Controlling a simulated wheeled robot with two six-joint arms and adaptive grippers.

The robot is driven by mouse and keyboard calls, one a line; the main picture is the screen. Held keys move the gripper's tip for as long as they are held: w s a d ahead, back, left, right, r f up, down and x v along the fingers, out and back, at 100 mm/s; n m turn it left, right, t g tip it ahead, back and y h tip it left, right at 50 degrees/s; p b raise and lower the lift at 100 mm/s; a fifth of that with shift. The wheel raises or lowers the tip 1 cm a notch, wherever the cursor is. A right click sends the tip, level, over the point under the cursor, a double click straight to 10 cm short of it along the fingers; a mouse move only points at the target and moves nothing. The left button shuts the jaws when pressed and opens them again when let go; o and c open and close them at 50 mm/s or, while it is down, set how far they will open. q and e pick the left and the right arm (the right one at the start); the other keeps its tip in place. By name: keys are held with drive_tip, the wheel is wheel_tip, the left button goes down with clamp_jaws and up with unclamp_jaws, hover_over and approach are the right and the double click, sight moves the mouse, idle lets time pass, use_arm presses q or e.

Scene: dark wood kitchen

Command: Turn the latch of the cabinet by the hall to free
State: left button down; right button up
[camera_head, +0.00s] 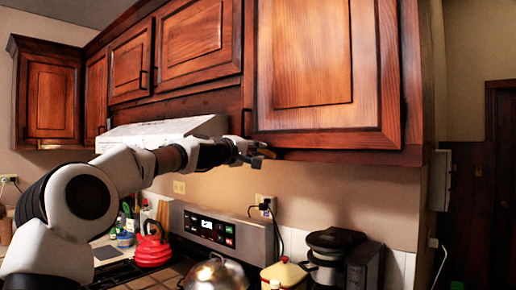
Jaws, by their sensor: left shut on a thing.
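The cabinet by the hall (312,55) is the large reddish wood wall cabinet at the upper right, and its door looks closed. My left arm reaches in from the left, and my left gripper (258,152) is at the lower left corner of that door, just under its bottom edge. The gripper is shut on the latch there. The fingers hide most of the latch, so I cannot tell which way it is turned. My right gripper is not in view.
More wall cabinets (192,43) and a white range hood (160,131) are to the left. Below are a red kettle (153,248), a silver pot (216,274), a stove panel (218,230) and a black coffee maker (333,252). A dark door (500,190) stands far right.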

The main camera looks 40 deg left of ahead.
sight(264, 121)
use_arm(q)
drive_tip(key=shift+a+f+n, duration=0.1)
drive_tip(key=shift+f+n, duration=0.2)
drive_tip(key=shift+n, duration=0.6)
drive_tip(key=shift+f+n, duration=0.3)
drive_tip(key=shift+n, duration=0.6)
drive_tip(key=c, duration=1.1)
unclamp_jaws()
drive_tip(key=shift+w, duration=0.2)
drive_tip(key=shift+r, duration=0.45)
wheel_tip(264, 121, up, 9)
drive_tip(key=shift+w+f, duration=0.1)
drive_tip(key=shift+f, duration=0.05)
